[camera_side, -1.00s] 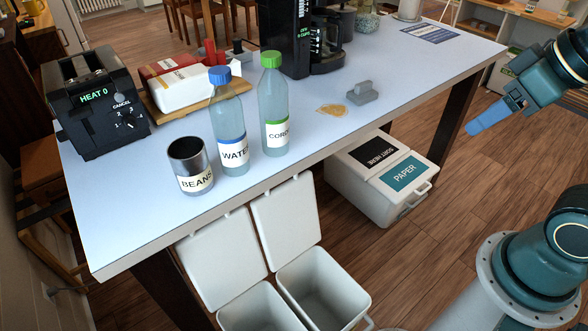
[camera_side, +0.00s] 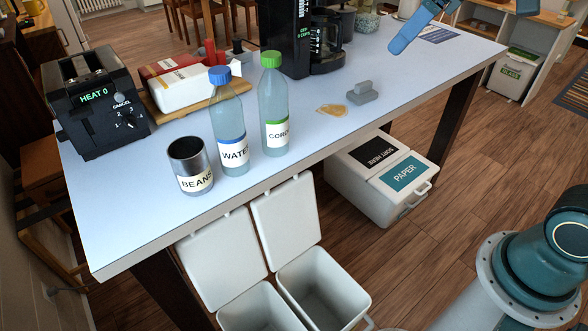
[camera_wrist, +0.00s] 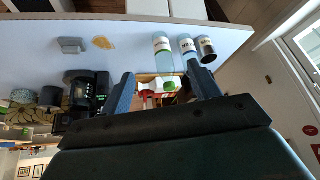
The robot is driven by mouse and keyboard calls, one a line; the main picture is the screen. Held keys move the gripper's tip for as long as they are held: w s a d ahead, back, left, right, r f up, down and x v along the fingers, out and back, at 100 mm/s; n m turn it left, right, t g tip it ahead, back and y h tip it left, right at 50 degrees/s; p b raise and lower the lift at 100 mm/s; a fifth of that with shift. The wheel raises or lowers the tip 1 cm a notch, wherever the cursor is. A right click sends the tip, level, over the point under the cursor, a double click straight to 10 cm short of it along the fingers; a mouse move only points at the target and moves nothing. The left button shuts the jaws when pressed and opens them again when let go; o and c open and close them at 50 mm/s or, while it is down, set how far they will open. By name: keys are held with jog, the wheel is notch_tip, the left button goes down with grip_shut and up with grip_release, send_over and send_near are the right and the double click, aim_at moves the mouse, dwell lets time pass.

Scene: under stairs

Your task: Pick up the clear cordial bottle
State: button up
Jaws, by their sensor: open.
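The clear cordial bottle (camera_side: 274,108) stands upright on the table, with a green cap and a "CORDIAL" label partly readable. It also shows in the wrist view (camera_wrist: 162,50), where the picture is turned upside down, with its green cap between my fingers. My gripper (camera_side: 399,46) is above the table at the upper right in the side view, well apart from the bottle. In the wrist view my gripper (camera_wrist: 160,73) is open, with both fingers spread and nothing held. Its wrist is cut off by the top edge in the side view.
A blue-capped water bottle (camera_side: 231,125) stands close left of the cordial, and a beans can (camera_side: 190,166) beyond it. A coffee machine (camera_side: 300,40) is behind. A grey block (camera_side: 362,93) and a tan spill (camera_side: 332,109) lie to the right. A toaster (camera_side: 100,100) is at left.

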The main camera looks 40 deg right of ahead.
jog(key=w+a+r+n+y, duration=0.1)
jog(key=w+a+r+n, duration=0.15)
jog(key=w, duration=0.75)
jog(key=n+g+y, duration=0.2)
jog(key=n, duration=0.3)
send_near(275, 53)
jog(key=shift+s+a+r+m, duration=0.1)
jog(key=shift+a+r+m, duration=0.05)
jog(key=shift+r+m, duration=0.15)
jog(key=shift+a+f, duration=0.1)
jog(key=shift+x, duration=4.2)
jog(key=shift+f, duration=0.2)
jog(key=shift+x, duration=2.4)
jog(key=shift+f, duration=0.1)
jog(key=shift+c, duration=0.2)
